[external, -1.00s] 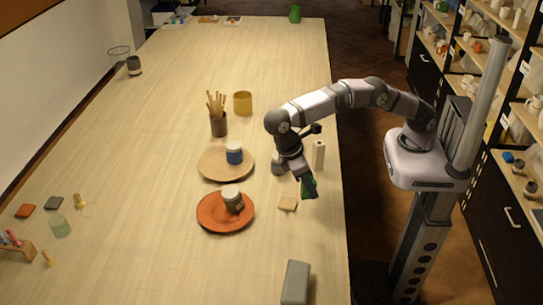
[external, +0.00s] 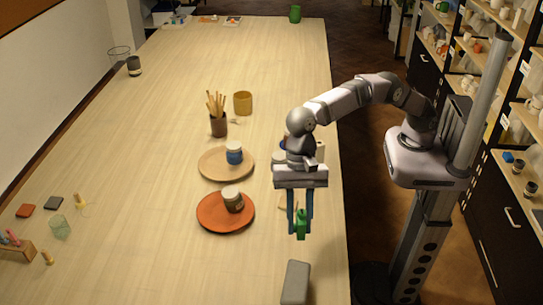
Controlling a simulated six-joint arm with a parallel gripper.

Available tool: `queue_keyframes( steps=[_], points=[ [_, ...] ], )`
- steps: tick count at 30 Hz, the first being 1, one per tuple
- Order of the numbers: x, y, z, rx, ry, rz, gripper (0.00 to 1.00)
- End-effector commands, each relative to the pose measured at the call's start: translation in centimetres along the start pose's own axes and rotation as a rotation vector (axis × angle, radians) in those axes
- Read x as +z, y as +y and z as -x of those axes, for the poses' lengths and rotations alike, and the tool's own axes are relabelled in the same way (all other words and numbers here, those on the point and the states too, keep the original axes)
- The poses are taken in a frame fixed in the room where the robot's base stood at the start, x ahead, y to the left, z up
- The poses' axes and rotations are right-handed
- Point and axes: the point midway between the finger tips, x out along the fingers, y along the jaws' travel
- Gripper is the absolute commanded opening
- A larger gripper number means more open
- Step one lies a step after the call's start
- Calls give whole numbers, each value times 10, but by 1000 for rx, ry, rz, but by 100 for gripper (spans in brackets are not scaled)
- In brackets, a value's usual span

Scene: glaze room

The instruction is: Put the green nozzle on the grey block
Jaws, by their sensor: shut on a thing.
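The green nozzle (external: 300,225) is held between the fingers of my gripper (external: 300,222), which is shut on it. My gripper points down and holds the nozzle near the right side of the table. The grey block (external: 295,283) lies near the front right edge of the table, below the nozzle in the picture. A gap shows between the nozzle and the block. The exact height of the nozzle above the table cannot be told.
An orange plate (external: 213,222) with a jar (external: 231,198) and a wooden plate (external: 214,172) with a blue-banded jar (external: 234,153) stand left of my gripper. A small tan square (external: 284,206) is partly hidden behind the gripper. The table around the block looks clear.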

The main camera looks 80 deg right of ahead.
Motion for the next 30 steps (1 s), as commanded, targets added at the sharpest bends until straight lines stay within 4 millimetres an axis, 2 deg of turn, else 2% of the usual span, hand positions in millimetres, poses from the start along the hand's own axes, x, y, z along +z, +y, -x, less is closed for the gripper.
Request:
queue_keyframes(
  steps=[3, 12, 24, 30],
  points=[
    [19, 0, -2, -61, 2, -141, 2],
    [49, -3, -5, -169, 8, -399, 2],
    [57, -4, -7, -203, 11, -489, 2],
    [48, -3, -25, -201, 15, -488, 2]
  ],
)
